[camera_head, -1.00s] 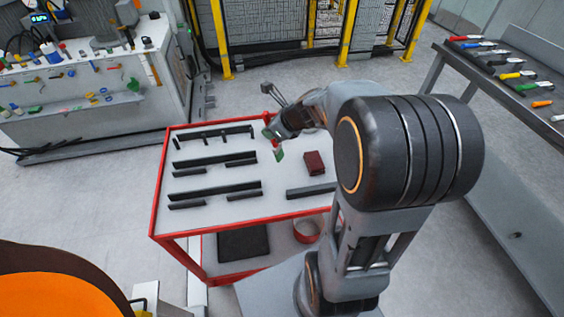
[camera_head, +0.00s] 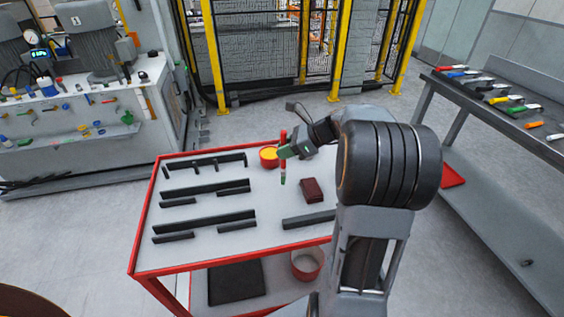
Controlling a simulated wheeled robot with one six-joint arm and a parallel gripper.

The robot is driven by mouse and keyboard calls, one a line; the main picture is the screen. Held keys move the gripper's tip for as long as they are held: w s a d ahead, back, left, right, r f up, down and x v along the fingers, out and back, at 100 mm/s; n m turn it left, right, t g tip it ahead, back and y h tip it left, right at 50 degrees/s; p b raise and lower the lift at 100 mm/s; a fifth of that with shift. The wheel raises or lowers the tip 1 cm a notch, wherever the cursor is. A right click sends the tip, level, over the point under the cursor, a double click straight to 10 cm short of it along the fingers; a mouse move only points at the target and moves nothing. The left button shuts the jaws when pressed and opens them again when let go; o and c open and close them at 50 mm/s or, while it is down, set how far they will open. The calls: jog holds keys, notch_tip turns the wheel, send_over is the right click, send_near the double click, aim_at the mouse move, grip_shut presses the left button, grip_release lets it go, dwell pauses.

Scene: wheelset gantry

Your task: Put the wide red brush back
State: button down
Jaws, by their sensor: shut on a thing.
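A thin upright red brush (camera_head: 283,136) shows at my gripper (camera_head: 287,151), over the far part of the cart top. Its red part rises above the jaws, and a pale reddish length with a green end shows below them. My gripper is shut on it; the jaws hide its middle. Its bristles and width are too small to tell. A red pot (camera_head: 267,163) with yellow inside stands just left of the brush, near the cart's far edge. I cannot tell whether brush and pot touch.
The red-rimmed cart (camera_head: 190,262) carries several dark rails (camera_head: 205,226) and a dark red block (camera_head: 311,190). Coloured-handled tools (camera_head: 500,99) lie on the right bench.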

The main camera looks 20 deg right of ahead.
jog(key=w+f, duration=0.3)
jog(key=f, duration=0.5)
jog(key=shift+w+d, duration=0.35)
jog(key=shift+w, duration=0.05)
jog(key=c, duration=1)
grip_release()
jog(key=shift+f, duration=0.15)
